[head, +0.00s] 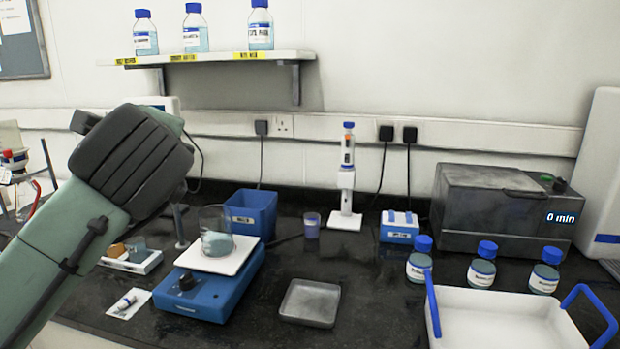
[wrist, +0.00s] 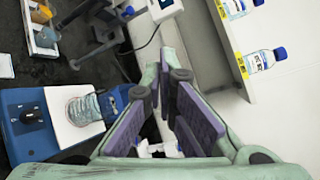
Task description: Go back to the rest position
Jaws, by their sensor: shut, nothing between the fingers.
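My gripper (wrist: 168,68) shows in the wrist view, with its two padded fingers drawn together at the tips and nothing between them. It is in the air, apart from the bench and the shelf. In the head view my arm rises from the lower left over the left part of the bench, and its far end hides the gripper. In the wrist view the blue balance (wrist: 30,125) with a beaker lies to the left of the fingers and the bottle shelf (wrist: 238,75) to the right.
On the dark bench stand the balance (head: 225,290) with a beaker (head: 216,243), a blue bin (head: 251,214), a pipette stand (head: 346,195), a grey dish (head: 310,303), several bottles, a grey heater (head: 495,212) and a white tray (head: 500,325). Three bottles stand on the wall shelf (head: 215,58).

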